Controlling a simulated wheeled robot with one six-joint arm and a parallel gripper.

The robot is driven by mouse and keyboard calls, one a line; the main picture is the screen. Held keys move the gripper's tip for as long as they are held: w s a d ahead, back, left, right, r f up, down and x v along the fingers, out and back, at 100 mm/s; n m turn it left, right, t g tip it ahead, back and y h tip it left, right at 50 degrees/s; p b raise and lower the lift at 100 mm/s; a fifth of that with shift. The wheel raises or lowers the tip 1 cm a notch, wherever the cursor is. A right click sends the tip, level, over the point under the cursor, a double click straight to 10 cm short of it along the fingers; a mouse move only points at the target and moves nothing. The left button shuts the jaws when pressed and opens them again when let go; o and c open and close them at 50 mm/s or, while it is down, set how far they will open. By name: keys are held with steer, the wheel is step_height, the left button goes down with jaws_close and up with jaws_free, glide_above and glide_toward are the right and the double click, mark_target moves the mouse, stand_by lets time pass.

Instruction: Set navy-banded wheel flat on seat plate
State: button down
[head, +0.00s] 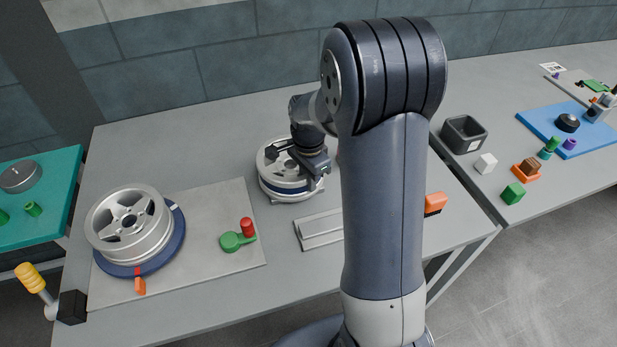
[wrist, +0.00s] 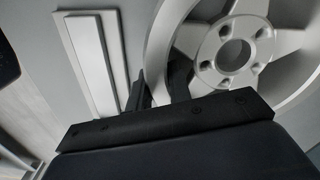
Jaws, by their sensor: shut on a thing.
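The navy-banded wheel (head: 275,183) is silver with a dark blue band around its side, at the middle of the grey table in the head view. My gripper (head: 312,172) is shut on its rim, on the right side. In the wrist view my gripper (wrist: 162,88) has one finger on either side of the wheel's rim, and the spokes and hub (wrist: 235,55) of the wheel face the camera. The wheel looks about level; I cannot tell whether its underside touches anything. A round blue plate (head: 172,240), possibly the seat plate, lies at left under another silver wheel (head: 130,222).
A grey board (head: 215,205) lies under the blue plate, with a green and red piece (head: 236,240) on it. A pale ridged block (head: 318,229) lies in front of my gripper. The table's back left is clear.

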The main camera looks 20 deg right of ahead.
steer(key=shift+f, duration=0.1)
steer(key=c, duration=1.3)
jaws_free()
step_height(320, 180, up, 12)
steer(key=shift+b, duration=0.3)
